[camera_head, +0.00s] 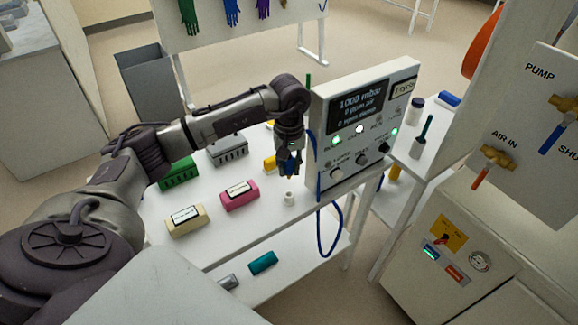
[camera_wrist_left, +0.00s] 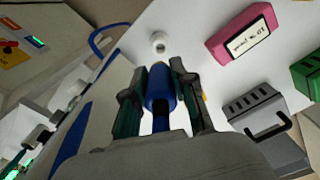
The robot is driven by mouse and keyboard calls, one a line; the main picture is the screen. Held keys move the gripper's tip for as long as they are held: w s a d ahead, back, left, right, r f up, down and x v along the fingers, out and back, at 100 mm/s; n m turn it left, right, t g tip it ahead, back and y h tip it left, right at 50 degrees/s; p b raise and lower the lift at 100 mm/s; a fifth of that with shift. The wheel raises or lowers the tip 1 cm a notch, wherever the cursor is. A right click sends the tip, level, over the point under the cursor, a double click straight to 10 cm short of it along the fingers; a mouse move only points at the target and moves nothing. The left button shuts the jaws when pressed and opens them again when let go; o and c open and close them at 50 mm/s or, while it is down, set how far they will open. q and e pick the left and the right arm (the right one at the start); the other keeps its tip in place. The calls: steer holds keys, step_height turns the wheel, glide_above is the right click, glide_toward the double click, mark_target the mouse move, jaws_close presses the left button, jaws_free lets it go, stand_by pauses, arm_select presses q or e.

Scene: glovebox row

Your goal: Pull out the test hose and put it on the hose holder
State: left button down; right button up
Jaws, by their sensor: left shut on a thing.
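The blue test hose (camera_head: 321,240) hangs in a loop beside the instrument and down past the table's edge. It also shows as a blue loop in the left wrist view (camera_wrist_left: 97,40). My left gripper (camera_head: 289,168) points down left of the instrument panel (camera_head: 358,125). In the left wrist view its fingers (camera_wrist_left: 160,82) are shut on the hose's thick blue end (camera_wrist_left: 160,90). A small white cup-like piece (camera_head: 290,198) stands on the table just below the gripper, apart from it; it also shows in the left wrist view (camera_wrist_left: 159,43). I cannot tell whether it is the hose holder.
Pink (camera_head: 240,195), cream (camera_head: 187,219) and green (camera_head: 178,173) boxes and a grey box (camera_head: 228,150) stand on the white table (camera_head: 258,222). A teal piece (camera_head: 263,263) lies on the lower shelf. A cabinet with valves (camera_head: 530,150) stands right.

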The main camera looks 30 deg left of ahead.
arm_select(q)
step_height(320, 180, down, 5)
steer(key=b, duration=0.4)
steer(key=shift+f, duration=0.25)
steer(key=shift+b, duration=0.45)
stand_by(0.6)
steer(key=shift+b, duration=0.4)
stand_by(0.6)
steer(key=shift+f, duration=0.15)
stand_by(0.3)
